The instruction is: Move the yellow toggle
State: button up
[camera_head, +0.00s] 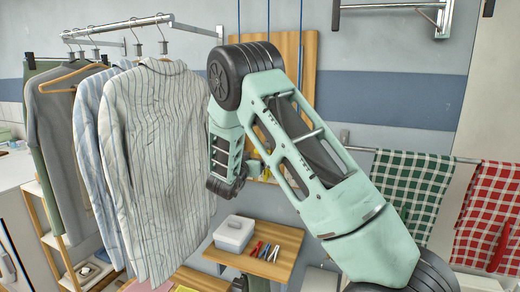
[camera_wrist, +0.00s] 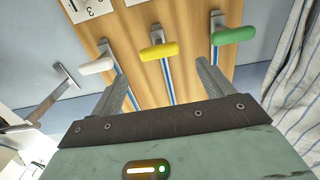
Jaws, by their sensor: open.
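The yellow toggle (camera_wrist: 158,51) is a rounded handle on a metal lever, mounted on a wooden board (camera_wrist: 131,31) in the wrist view. It sits between a white toggle (camera_wrist: 97,66) on the left and a green toggle (camera_wrist: 234,36) on the right. My gripper (camera_wrist: 163,72) is open and empty. Its two fingers point toward the board, with the yellow toggle ahead of the gap between them and apart from both. In the head view my arm covers much of the wooden board (camera_head: 302,50), and the toggles cannot be made out there.
Striped shirts (camera_head: 165,150) hang from a metal rack (camera_head: 120,26) left of my arm. A small wooden shelf (camera_head: 285,240) holds a white box (camera_head: 234,233) below the board. Green (camera_head: 410,185) and red (camera_head: 490,210) checked towels hang at right. A metal bracket (camera_wrist: 50,97) stands left of the board.

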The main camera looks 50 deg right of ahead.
jog(key=p+x, duration=0.1)
jog(key=x, duration=0.5)
jog(key=shift+w+d+p, duration=0.15)
jog(key=shift+d+p, duration=0.2)
